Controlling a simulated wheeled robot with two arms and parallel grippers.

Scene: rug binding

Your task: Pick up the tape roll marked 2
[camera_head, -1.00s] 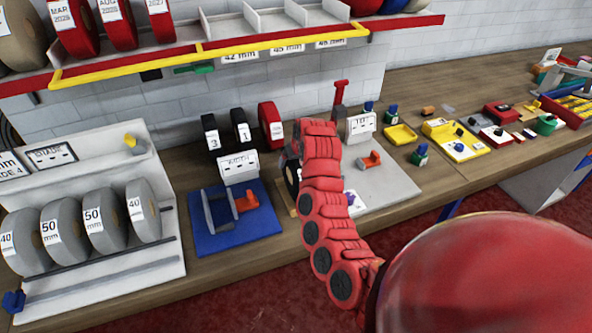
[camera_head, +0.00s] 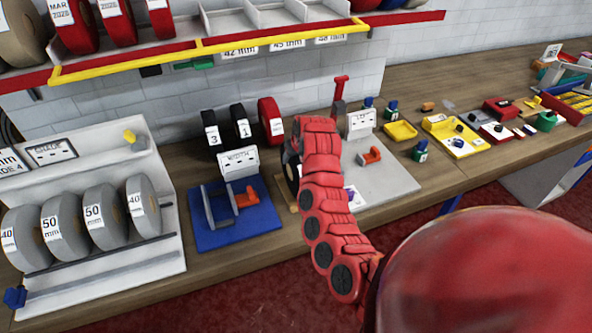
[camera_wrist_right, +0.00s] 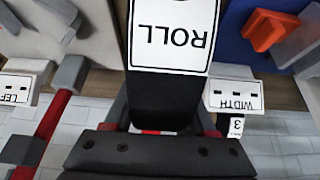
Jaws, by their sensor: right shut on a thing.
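A black tape roll (camera_wrist_right: 165,95) with a white label reading ROLL upside down fills the middle of the right wrist view. Its number does not show. My right gripper (camera_wrist_right: 165,115) is shut on this roll; its fingertips are mostly hidden. In the head view part of the black roll (camera_head: 291,172) shows just left of my red right arm, low over the bench. My arm hides the rest and the gripper. Black rolls marked 3 (camera_head: 211,130) and 1 (camera_head: 240,125) stand upright behind, beside a red roll (camera_head: 270,120). My left gripper is not in view.
A blue WIDTH stand (camera_head: 225,237) is left of my arm. A grey plate (camera_head: 395,185) with an orange piece lies to its right. Grey rolls (camera_head: 64,227) stand in a white rack (camera_head: 150,268) at left. A shelf with a yellow rail (camera_head: 130,65) hangs above.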

